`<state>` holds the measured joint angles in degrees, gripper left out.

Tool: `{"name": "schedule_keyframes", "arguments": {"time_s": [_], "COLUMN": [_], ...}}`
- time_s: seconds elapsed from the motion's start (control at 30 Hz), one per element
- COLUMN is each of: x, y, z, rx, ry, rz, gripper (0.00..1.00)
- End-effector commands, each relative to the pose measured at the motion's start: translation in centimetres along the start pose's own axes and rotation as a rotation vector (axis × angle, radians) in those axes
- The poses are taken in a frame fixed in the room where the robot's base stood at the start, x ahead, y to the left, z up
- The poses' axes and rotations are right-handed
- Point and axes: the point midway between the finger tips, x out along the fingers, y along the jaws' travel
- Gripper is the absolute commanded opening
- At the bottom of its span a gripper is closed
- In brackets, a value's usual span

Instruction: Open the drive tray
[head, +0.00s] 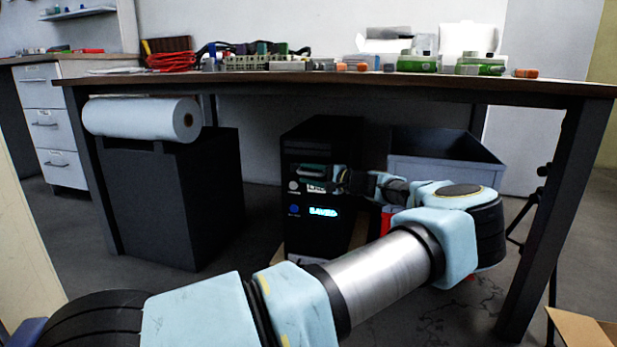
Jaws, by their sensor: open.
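A black computer tower (318,135) stands upright on the floor under the table. Its front faces me, with a grey round button, a blue round button (294,209) and a glowing cyan display (322,211) that seems to read "SAVED". My gripper (308,178) is open at the upper front of the tower, just above the display. My gripper and wrist cover part of the front there, so the drive tray cannot be made out clearly. Whether the fingers touch the front cannot be told.
The table (350,84) passes over the tower, with a leg (545,220) at the right. A black bin (195,200) with a white roll (140,119) stands left, with free floor between it and the tower. A grey crate (445,172) sits right, partly behind my arm.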

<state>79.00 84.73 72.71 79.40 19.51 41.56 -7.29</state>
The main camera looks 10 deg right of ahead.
Motion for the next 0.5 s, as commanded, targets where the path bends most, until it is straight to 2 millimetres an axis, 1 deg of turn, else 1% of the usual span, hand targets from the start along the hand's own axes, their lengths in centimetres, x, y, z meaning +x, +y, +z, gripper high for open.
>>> {"name": "schedule_keyframes", "arguments": {"time_s": [0.13,0.5], "x": [-0.02,-0.04], "y": [-0.04,-0.02], "z": [0.00,0.01], "rx": [0.000,0.000], "ry": [0.000,0.000], "rz": [0.000,0.000], "gripper": [0.45,0.03]}}
